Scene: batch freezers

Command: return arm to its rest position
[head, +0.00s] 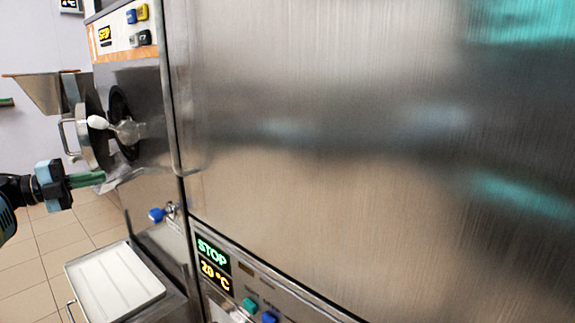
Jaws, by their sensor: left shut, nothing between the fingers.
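My left gripper (101,178) comes in from the left edge. Its green fingers are shut with nothing between them. The fingertips point right, below the round door (88,140) of the batch freezer (140,80); I cannot tell whether they touch the machine. My right gripper is not in view.
A large steel panel (370,150) fills the right side, close to me. Below it is a display (213,264) reading STOP and 20 °C. A white tray (115,283) is at the lower left, and a blue-handled tap (158,215) sticks out above it. Tiled floor (30,265) shows at left.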

